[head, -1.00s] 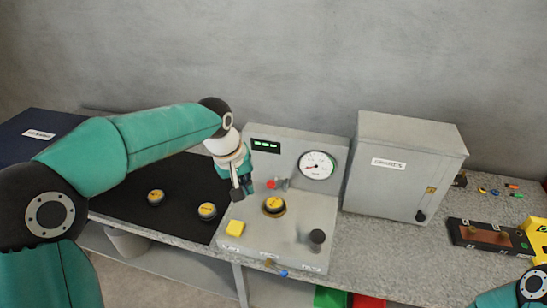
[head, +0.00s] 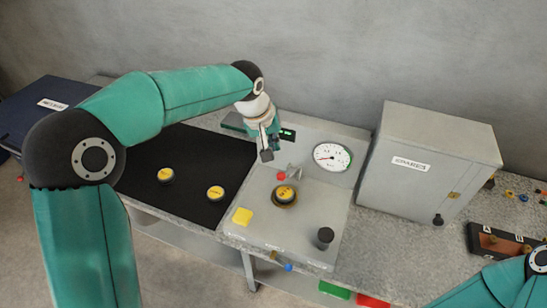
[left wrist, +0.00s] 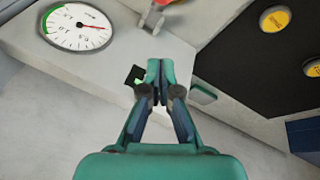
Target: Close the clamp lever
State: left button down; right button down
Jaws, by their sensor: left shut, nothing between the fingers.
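A small grey lever (head: 294,170) with a red knob (head: 281,176) stands on the sloped grey panel, behind a round yellow-and-black cap (head: 285,195) in a brass-coloured ring. It looks like the clamp lever; whether it is clamped is too small to tell. In the left wrist view the grey lever (left wrist: 153,20) shows at the top edge, partly cut off. My left gripper (head: 267,152) is just behind and left of the red knob, apart from it. In the left wrist view my gripper (left wrist: 160,68) has its fingertips together and empty. My right gripper is out of view.
A grey cabinet (head: 430,160) stands to the right. Two yellow caps (head: 166,175) (head: 215,193) sit on the black mat (head: 200,150). My right arm shows at bottom right.

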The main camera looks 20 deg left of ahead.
pick_arm(q)
jog(key=shift+s+d+f+p, duration=0.15)
jog(key=shift+s+d+f, duration=0.25)
jog(key=shift+f, duration=0.3)
jog(key=shift+s+d+f+p, duration=0.2)
jog(key=shift+s+d+f, duration=0.15)
jog(key=shift+f, duration=0.3)
jog(key=shift+s+d+f+p, duration=0.15)
jog(key=shift+s+d+f, duration=0.2)
jog(key=shift+f, duration=0.35)
jog(key=shift+s, duration=0.1)
